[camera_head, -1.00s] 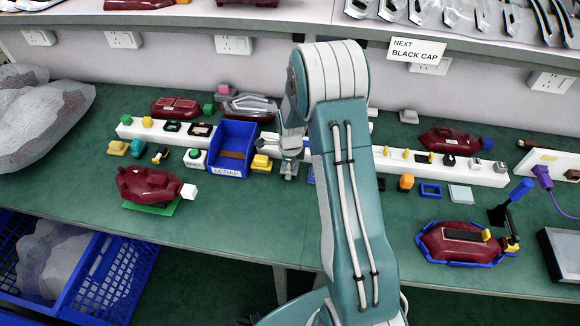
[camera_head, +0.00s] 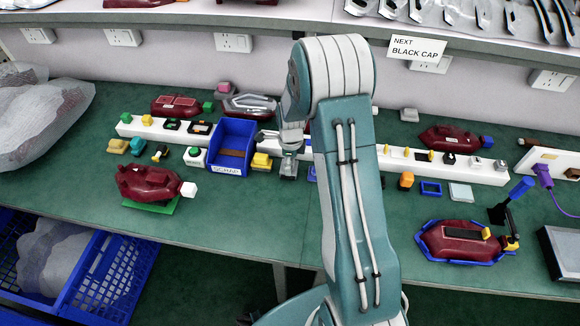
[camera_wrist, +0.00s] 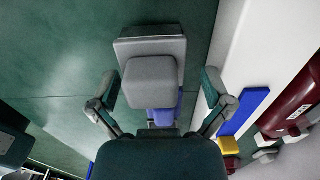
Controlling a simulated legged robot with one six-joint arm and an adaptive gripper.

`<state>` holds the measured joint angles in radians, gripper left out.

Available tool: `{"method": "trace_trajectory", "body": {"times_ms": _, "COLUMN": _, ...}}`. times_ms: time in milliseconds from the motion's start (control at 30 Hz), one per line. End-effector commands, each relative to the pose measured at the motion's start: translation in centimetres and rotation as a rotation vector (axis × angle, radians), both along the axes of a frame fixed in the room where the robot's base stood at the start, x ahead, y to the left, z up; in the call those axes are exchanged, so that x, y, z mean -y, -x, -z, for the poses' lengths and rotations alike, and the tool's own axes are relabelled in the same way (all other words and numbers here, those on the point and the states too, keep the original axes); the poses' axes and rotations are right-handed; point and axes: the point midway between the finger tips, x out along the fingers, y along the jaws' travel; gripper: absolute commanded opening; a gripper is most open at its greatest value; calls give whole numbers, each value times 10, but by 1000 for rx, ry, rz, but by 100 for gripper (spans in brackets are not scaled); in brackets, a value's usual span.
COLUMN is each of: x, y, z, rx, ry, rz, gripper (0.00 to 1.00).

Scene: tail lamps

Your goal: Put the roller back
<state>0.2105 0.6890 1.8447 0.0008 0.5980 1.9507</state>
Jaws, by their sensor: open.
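I cannot tell for sure which thing is the roller. In the wrist view a grey block with a rounded grey pad (camera_wrist: 150,82) lies between the fingers of my gripper (camera_wrist: 158,88), which stand apart on both sides of it with visible gaps. A blue part shows just below the pad. In the head view my gripper (camera_head: 290,150) points down at the table just right of the blue scrap bin (camera_head: 230,150), near the white rail. My arm hides part of the rail and the table behind it.
A dark red lamp (camera_head: 150,184) sits on a green base at the left. Another red lamp (camera_head: 465,240) lies in a blue frame at the right. The white rail (camera_head: 470,174) holds several small parts. The front middle of the green table (camera_head: 240,215) is clear.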

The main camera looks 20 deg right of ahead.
Motion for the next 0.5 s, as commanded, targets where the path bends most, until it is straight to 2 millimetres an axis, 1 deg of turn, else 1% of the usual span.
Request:
{"method": "trace_trajectory", "body": {"times_ms": 33, "x": 0, "y": -1, "z": -13, "rx": 6, "ry": 2, "rz": 0, "gripper": 100}}
{"method": "trace_trajectory", "body": {"times_ms": 300, "x": 0, "y": -1, "z": -71, "rx": 8, "ry": 2, "rz": 0, "gripper": 100}}
{"method": "trace_trajectory", "body": {"times_ms": 400, "x": 0, "y": -1, "z": -87, "rx": 8, "ry": 2, "rz": 0, "gripper": 100}}
{"method": "trace_trajectory", "body": {"times_ms": 500, "x": 0, "y": 0, "z": -98, "rx": 7, "ry": 1, "rz": 0, "gripper": 100}}
